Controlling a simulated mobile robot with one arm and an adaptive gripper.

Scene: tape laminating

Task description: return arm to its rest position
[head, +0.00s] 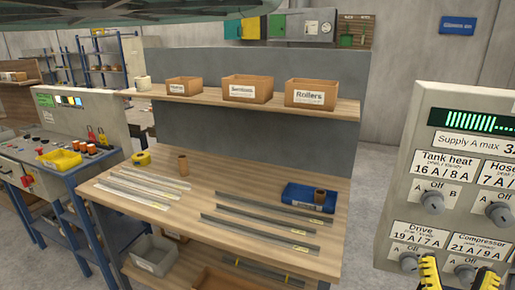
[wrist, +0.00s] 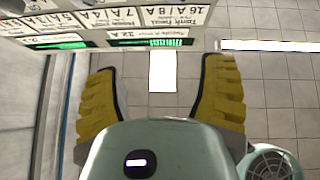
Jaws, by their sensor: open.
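My gripper (head: 444,275) shows at the bottom right of the head view, its yellow fingers in front of the lower edge of a grey control panel (head: 397,225). In the wrist view my gripper (wrist: 162,90) is open, with its two yellow ribbed fingers wide apart and nothing between them. The panel (wrist: 110,33) shows upside down along the top of the wrist view. The rest of my arm is mostly out of sight.
A wooden workbench (head: 190,210) with strips, a blue box (head: 300,195) and a yellow tape roll (head: 141,158) stands in the middle. A shelf (head: 330,108) above holds several cardboard boxes. A blue-framed console (head: 100,165) stands at left. The panel's knobs are close to my gripper.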

